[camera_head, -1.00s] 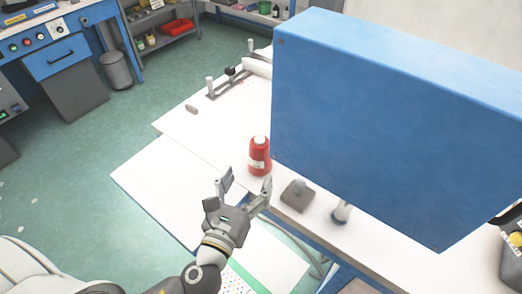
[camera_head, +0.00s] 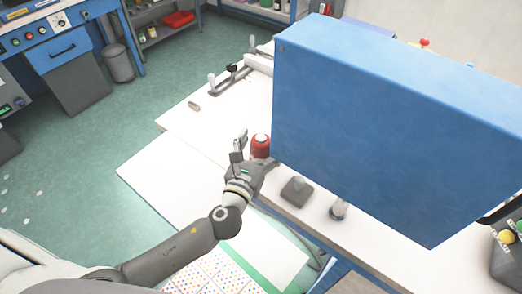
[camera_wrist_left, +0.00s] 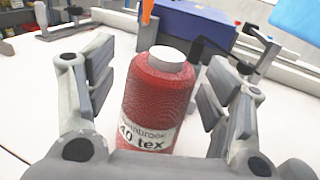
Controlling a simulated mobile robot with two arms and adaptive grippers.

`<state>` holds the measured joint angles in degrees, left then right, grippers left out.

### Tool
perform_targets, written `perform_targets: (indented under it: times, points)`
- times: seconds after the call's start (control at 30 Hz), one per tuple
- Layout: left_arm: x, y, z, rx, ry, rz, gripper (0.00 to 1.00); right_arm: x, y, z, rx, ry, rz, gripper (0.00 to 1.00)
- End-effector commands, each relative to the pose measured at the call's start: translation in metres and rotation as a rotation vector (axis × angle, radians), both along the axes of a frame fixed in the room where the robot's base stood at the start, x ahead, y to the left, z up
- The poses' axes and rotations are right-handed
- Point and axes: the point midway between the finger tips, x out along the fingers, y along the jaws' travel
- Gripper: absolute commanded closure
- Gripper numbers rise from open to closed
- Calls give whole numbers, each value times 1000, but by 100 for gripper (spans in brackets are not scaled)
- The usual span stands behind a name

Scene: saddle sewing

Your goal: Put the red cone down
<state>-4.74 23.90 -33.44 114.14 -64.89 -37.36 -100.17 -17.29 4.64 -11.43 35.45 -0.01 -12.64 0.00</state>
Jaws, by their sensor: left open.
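The red cone (camera_head: 261,145) is a spool of red thread with a white top and a label. It stands upright on the white table (camera_head: 190,119), left of the big blue box. In the left wrist view the cone (camera_wrist_left: 160,95) is between the two fingers, with a visible gap on each side. My left gripper (camera_head: 258,150) is open around the cone, and its hand hides the cone's lower part in the head view. The gripper also shows in the left wrist view (camera_wrist_left: 158,100). My right gripper is not in view.
A large blue box (camera_head: 390,130) stands close on the right of the cone. A grey block (camera_head: 296,191) and a small pale post (camera_head: 339,209) are on the table to the right.

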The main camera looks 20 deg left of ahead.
Motion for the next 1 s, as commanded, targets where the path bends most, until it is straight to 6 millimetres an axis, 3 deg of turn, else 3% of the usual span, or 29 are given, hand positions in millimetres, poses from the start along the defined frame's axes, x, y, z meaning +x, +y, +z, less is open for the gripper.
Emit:
perform_targets:
  times: [0.27,0.7,1.0]
  points:
    - [3,0,-1,-1,1,0,27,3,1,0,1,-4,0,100]
    - [3,0,0,-1,0,0,83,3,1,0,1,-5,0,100]
    - [3,0,4,-1,-1,0,84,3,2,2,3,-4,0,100]
